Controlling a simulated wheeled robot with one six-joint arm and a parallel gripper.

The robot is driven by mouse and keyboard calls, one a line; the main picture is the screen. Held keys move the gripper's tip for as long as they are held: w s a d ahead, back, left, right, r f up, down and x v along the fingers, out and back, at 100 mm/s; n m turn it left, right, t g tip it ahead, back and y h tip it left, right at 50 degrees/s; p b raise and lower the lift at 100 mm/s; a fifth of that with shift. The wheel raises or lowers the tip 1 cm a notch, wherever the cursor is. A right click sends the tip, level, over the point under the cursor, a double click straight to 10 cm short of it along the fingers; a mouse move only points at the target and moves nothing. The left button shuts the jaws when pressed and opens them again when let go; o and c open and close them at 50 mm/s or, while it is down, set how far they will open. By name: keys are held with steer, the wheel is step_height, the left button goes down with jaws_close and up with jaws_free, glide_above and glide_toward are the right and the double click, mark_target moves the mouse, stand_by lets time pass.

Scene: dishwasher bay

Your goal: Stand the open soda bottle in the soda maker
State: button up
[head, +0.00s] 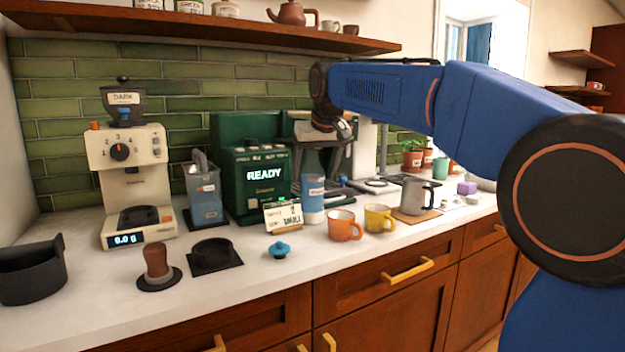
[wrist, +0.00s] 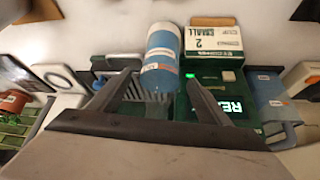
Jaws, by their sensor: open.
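In the wrist view the bottle (wrist: 163,45) shows between the finger lines. My gripper (head: 328,138) is above and behind the bottle's top, and its open fingers (wrist: 158,80) hold nothing. I cannot tell whether they are level with the bottle. A blue cap-like knob (head: 279,249) lies on the counter. A white column on a low base (head: 376,186), right of the bottle, looks like the soda maker; my arm partly hides it.
A "SMALL" card (head: 283,216) stands left of the bottle. An orange mug (head: 344,226) and yellow mug (head: 379,219) stand to its right. A metal pitcher (head: 414,197) is farther right. The green "READY" machine (head: 262,190) stands behind. The front counter edge strip is clear.

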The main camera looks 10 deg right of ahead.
steer(key=v, duration=0.9)
steer(key=shift+s+d, duration=0.1)
steer(key=s+d+f, duration=0.3)
steer(key=s+f, duration=0.5)
steer(key=s, duration=0.1)
steer(key=s+d+f, duration=0.3)
steer(key=s+f, duration=0.4)
steer(key=s, duration=0.2)
steer(key=shift+s+d+f+m+g, duration=0.25)
steer(key=shift+f+m+g, duration=0.05)
steer(key=shift+f, duration=0.1)
steer(key=shift+o, duration=0.4)
steer(key=s+d+f, duration=0.3)
steer(key=s+f, duration=1.5)
steer(key=f, duration=0.4)
steer(key=shift+m+g+h, duration=0.3)
steer(key=shift+s+d+f, duration=0.1)
steer(key=shift+d+f, duration=0.05)
